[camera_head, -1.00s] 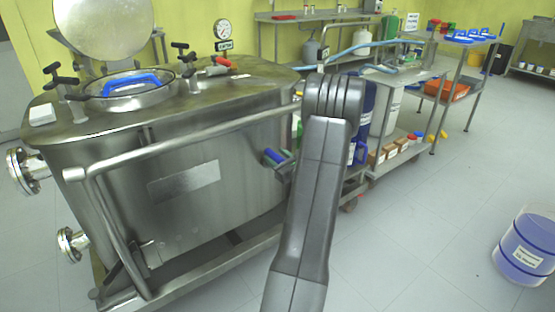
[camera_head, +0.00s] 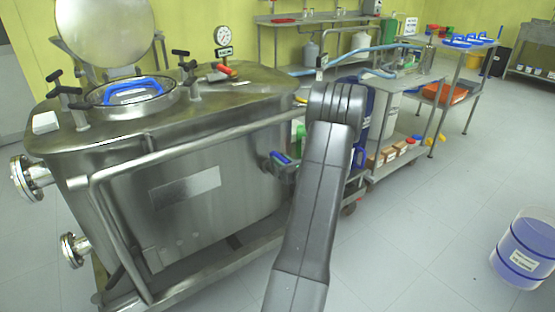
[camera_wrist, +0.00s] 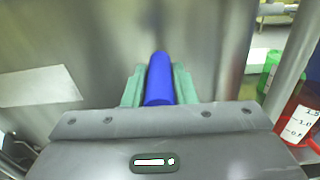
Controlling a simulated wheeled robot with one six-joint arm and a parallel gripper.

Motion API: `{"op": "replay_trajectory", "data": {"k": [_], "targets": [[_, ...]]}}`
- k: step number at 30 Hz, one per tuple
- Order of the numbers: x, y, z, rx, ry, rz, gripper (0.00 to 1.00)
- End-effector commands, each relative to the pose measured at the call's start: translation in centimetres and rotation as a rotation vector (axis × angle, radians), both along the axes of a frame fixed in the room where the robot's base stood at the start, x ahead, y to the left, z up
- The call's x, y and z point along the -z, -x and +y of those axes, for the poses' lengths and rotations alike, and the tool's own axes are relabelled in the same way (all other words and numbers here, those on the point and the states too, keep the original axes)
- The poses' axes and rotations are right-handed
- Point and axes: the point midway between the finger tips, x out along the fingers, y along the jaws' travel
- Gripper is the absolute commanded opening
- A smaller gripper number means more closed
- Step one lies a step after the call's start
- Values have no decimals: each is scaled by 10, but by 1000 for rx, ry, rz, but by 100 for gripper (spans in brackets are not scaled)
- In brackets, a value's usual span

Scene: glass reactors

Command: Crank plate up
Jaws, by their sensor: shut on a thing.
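A large steel vessel (camera_head: 130,215) with an open round lid stands at the left. A blue crank grip (camera_head: 280,157) sticks out near its right side, and it also shows in the wrist view (camera_wrist: 159,80). My gripper (camera_head: 284,160) is shut on this grip, with a green finger pad on each side of it. The crank's arm and shaft are hidden. A blue-handled piece (camera_head: 130,91) sits in the round hatch on top; I cannot tell whether it is the plate the crank moves.
A steel rail (camera_head: 195,142) runs along the vessel's front, close to my arm. A steel cart (camera_head: 405,80) with bottles and boxes stands behind my arm. The floor between is free.

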Motion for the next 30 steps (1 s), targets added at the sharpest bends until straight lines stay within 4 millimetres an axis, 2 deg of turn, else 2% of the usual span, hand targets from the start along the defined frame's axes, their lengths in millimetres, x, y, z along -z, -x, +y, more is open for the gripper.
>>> {"op": "replay_trajectory", "data": {"k": [3, 11, 12, 15, 25, 30], "targets": [[1, -6, -10, 6, -4, 4, 0], [2, -6, -11, 5, -3, 6, 0], [2, -6, -11, 5, -2, 7, 28], [1, -6, -10, 4, -3, 6, 46], [0, -4, -11, 3, -4, 5, 46], [-1, 14, -24, 6, -4, 6, 46]]}}
